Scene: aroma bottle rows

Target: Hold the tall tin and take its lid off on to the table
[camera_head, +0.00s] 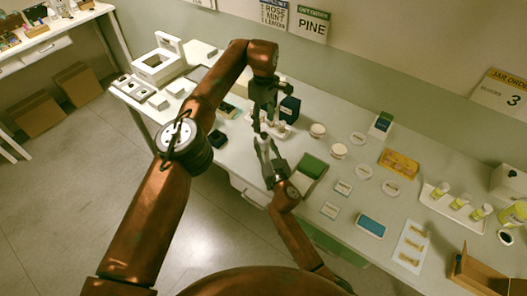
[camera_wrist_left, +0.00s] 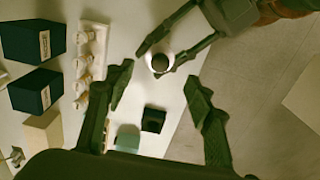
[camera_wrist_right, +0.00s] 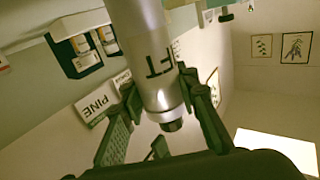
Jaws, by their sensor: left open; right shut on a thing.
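The tall tin (camera_wrist_right: 158,65) is a silver-white cylinder with dark lettering in the right wrist view. A narrow dark knob (camera_wrist_right: 172,126) sits at its end. My right gripper (camera_wrist_right: 160,92) is shut around the tin's body. In the left wrist view the right gripper's fingers (camera_wrist_left: 174,48) clasp the tin, and the tin's round light lid with its dark knob (camera_wrist_left: 160,63) faces the camera. My left gripper (camera_wrist_left: 157,82) is open, with the lid just beyond the gap between its fingertips. In the head view the left gripper (camera_head: 266,132) hangs directly over the tin, which is mostly hidden.
A white rack of small bottles (camera_wrist_left: 78,88) and dark blue boxes (camera_wrist_left: 33,42) stand close by. A green-topped box (camera_head: 312,167) lies right of the right gripper. Jars, labels and trays cover the table's right side. The table's front edge (camera_head: 228,172) is near.

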